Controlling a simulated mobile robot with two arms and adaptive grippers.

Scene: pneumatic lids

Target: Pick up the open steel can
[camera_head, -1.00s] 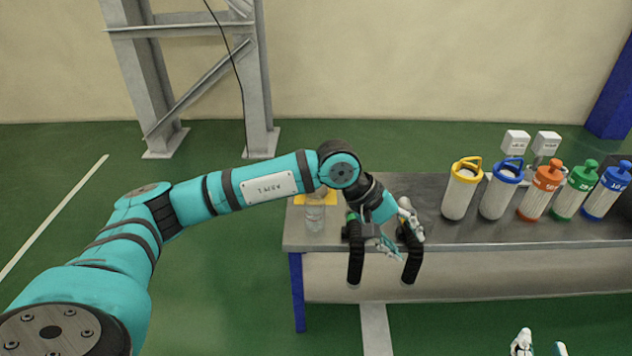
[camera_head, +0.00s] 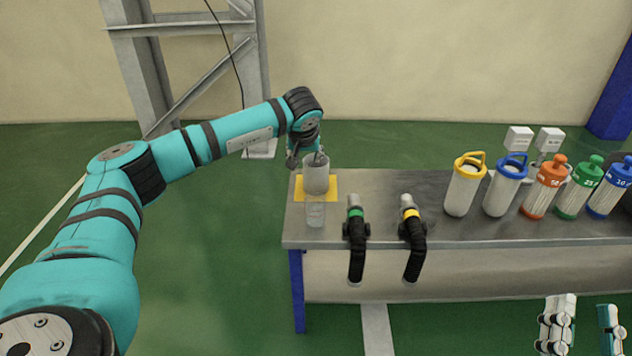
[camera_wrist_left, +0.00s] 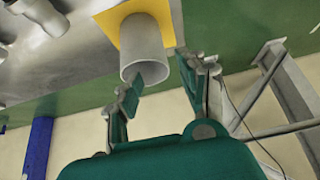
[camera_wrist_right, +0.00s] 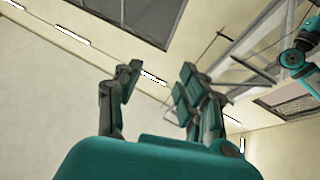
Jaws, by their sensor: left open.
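The open steel can (camera_head: 316,175) is a grey cylinder, standing upright on a yellow square mat (camera_head: 301,192) at the table's left end. It also shows in the left wrist view (camera_wrist_left: 143,45) with its open mouth facing my gripper. My left gripper (camera_head: 307,157) is open at the can's top. In the left wrist view one finger overlaps the mouth and the other is outside the wall; I cannot tell whether the first finger is inside. My right gripper (camera_head: 580,328) is open and empty at the bottom right, away from the table; its parted fingers show in the right wrist view (camera_wrist_right: 160,85).
A clear container (camera_head: 315,214) stands just in front of the can. Black hose handles with a green (camera_head: 356,240) and a yellow collar (camera_head: 412,240) hang over the table's front edge. Several lidded canisters (camera_head: 546,187) stand to the right. A steel frame (camera_head: 256,75) rises behind.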

